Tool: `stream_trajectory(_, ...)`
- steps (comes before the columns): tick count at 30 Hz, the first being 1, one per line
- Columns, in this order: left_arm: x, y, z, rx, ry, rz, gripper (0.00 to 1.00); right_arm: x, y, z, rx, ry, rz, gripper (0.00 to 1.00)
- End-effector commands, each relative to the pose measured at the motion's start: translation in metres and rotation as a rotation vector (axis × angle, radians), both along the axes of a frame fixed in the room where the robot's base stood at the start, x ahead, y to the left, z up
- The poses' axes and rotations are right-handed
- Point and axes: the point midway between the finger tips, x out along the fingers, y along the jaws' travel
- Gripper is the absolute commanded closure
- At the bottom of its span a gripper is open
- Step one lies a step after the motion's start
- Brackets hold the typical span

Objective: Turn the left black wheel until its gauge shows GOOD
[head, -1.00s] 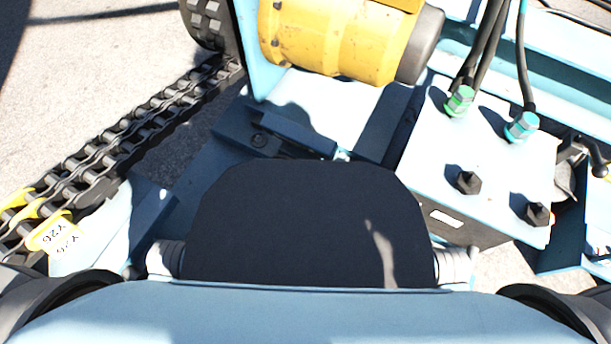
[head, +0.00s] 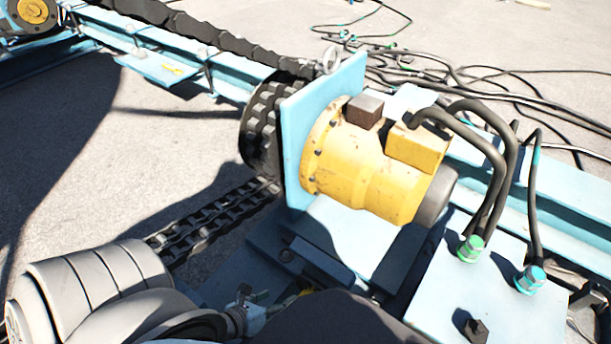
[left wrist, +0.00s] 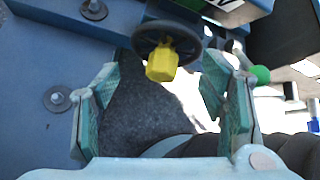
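A black wheel (left wrist: 187,30) with a yellow knob (left wrist: 162,62) is at the top centre of the left wrist view. My left gripper (left wrist: 160,78) is open, its two green-padded fingers well apart on either side of the yellow knob and not touching it. A dark box with a bit of green and white is cut off at the top edge behind the wheel; I cannot read any gauge there. In the head view, my left arm comes in at the lower left and its gripper (head: 250,312) is small and partly hidden. My right gripper is in neither view.
A yellow motor (head: 365,180) stands on the blue frame, with a chain (head: 215,222) to its left. A light blue block (head: 490,290) with hoses is at the right. A green ball-ended part (left wrist: 261,74) is just beyond the gripper's right finger.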

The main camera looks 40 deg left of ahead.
Motion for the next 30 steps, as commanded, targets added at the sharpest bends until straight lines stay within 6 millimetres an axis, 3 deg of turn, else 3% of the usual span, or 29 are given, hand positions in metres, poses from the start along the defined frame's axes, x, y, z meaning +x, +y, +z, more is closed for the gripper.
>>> stream_trajectory(2,-0.018,-0.008,-0.011,0.083,0.068,-0.15,0.35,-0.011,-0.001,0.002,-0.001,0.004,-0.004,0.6)
stream_trajectory(5,-0.016,-0.012,-0.027,0.109,0.087,-0.201,0.35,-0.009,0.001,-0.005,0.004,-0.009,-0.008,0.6)
stream_trajectory(12,0.031,-0.022,-0.076,0.105,0.082,-0.196,0.35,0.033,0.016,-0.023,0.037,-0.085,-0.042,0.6)
stream_trajectory(18,0.065,-0.029,-0.108,0.105,0.083,-0.194,0.35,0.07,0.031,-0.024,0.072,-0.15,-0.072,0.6)
stream_trajectory(24,0.079,-0.032,-0.117,0.104,0.083,-0.195,0.35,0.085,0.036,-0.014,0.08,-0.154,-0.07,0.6)
stream_trajectory(30,0.08,-0.032,-0.116,0.104,0.083,-0.194,0.35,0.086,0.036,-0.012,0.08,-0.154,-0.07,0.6)
